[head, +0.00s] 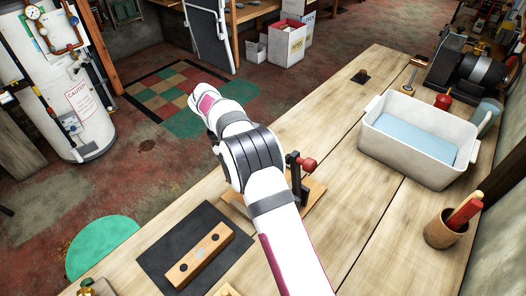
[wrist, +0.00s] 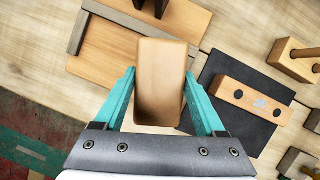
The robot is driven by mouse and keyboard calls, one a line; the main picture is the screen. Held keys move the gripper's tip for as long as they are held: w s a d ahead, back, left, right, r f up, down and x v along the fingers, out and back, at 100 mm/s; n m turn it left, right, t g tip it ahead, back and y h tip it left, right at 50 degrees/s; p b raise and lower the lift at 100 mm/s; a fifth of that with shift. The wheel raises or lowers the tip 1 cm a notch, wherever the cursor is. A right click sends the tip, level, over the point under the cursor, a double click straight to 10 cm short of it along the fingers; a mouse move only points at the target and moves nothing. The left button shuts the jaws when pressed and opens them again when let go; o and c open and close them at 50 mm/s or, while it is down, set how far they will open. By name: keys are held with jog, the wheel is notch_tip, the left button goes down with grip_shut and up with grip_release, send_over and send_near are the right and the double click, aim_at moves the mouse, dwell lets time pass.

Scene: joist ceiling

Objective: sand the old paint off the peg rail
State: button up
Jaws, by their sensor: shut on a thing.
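My gripper (wrist: 160,76) has teal fingers, shut on the sides of a tan sanding block (wrist: 160,100) in the wrist view. In the head view my arm hides the gripper and block. The peg rail (head: 200,258) is a short wooden bar with two dark round spots, lying on a dark mat (head: 158,246) near the bench's front edge. In the wrist view the rail (wrist: 251,101) lies to the right of the block, with a small pale blue-grey patch of paint between its dark spots. The block appears apart from the rail.
A wooden board (wrist: 130,50) with a raised strip lies beside the mat. A clamp with a red knob (head: 307,164) stands behind my arm. A white tub (head: 400,150), a cup of tools (head: 446,230) and a grinder (head: 470,70) occupy the right side. The bench's middle is mostly clear.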

jog(key=s+a+m+g+y, duration=0.35)
jog(key=s+a+m, duration=0.35)
jog(key=m, duration=0.5)
notch_tip(320, 180, up, 2)
jog(key=m+t+y, duration=0.2)
jog(key=m+y, duration=0.2)
jog(key=m, duration=0.6)
send_over(207, 246)
jog(key=w, duration=0.1)
jog(key=shift+d+f, duration=0.25)
jog(key=shift+f, duration=1.3)
jog(key=shift+d+f, duration=0.2)
jog(key=shift+f, duration=1.35)
jog(key=shift+x, duration=0.85)
jog(key=shift+c, duration=0.6)
jog(key=shift+s+a+f, duration=0.1)
jog(key=shift+s+a, duration=2.15)
jog(key=shift+a, duration=0.05)
jog(key=shift+w+d, duration=2.5)
notch_tip(207, 246, up, 8)
